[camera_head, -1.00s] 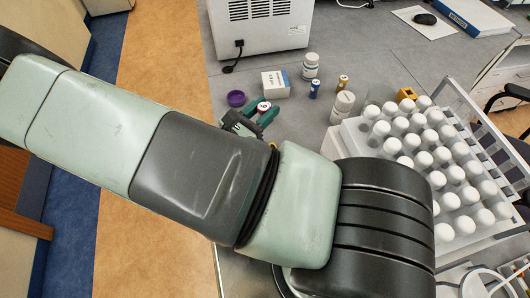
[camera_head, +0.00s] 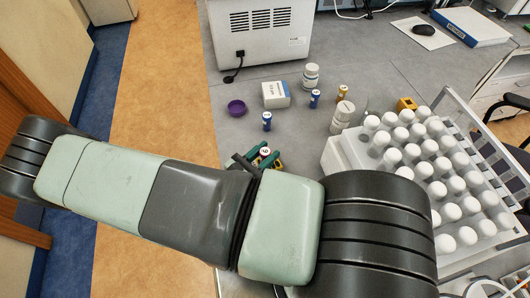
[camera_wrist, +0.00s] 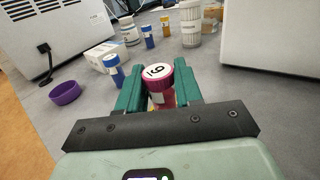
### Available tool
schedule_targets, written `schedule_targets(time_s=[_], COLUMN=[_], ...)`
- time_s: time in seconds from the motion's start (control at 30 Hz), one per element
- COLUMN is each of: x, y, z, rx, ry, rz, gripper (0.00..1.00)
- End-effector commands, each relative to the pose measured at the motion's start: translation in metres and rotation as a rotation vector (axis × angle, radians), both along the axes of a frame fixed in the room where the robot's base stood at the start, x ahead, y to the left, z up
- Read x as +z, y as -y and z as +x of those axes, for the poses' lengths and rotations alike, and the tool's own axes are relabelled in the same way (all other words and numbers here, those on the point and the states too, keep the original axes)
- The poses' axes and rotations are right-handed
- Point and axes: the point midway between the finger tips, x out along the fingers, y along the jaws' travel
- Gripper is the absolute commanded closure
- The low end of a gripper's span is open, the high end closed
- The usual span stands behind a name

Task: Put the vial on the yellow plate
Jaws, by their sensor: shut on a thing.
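My gripper (camera_wrist: 159,92) has green fingers and is shut on the vial (camera_wrist: 160,88). The vial has a magenta cap with a white, marked top and stands roughly upright between the fingers in the wrist view. In the head view only its cap (camera_head: 265,151) shows beside my arm, with the green fingers around it. I cannot tell whether its base touches the bench. I make out no yellow plate for certain; a small yellow patch shows beside the fingers in the head view, and my arm hides much of the bench there.
A purple bowl (camera_head: 236,107), a blue cylinder (camera_head: 267,121), a small white box (camera_head: 275,95) and white bottles (camera_head: 342,117) stand beyond my gripper. A rack of white-capped tubes (camera_head: 335,158) is at right. Grey bench is open around the bowl.

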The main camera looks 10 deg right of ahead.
Motion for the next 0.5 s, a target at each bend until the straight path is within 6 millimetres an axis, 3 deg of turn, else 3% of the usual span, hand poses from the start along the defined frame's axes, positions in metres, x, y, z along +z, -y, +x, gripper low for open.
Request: schedule_targets(time_s=[0.27,0.3,0.43,0.5], x=[-0.0023,-0.0021,-0.0019,-0.0018], y=[0.0000,-0.0002,-0.0002,-0.0002], z=[0.0002,0.0003,0.0003,0.0003], rx=[0.000,0.000,0.000,0.000], ry=[0.000,0.001,0.001,0.001], rz=[0.000,0.001,0.001,0.001], gripper=[0.94,0.60,0.41,0.40])
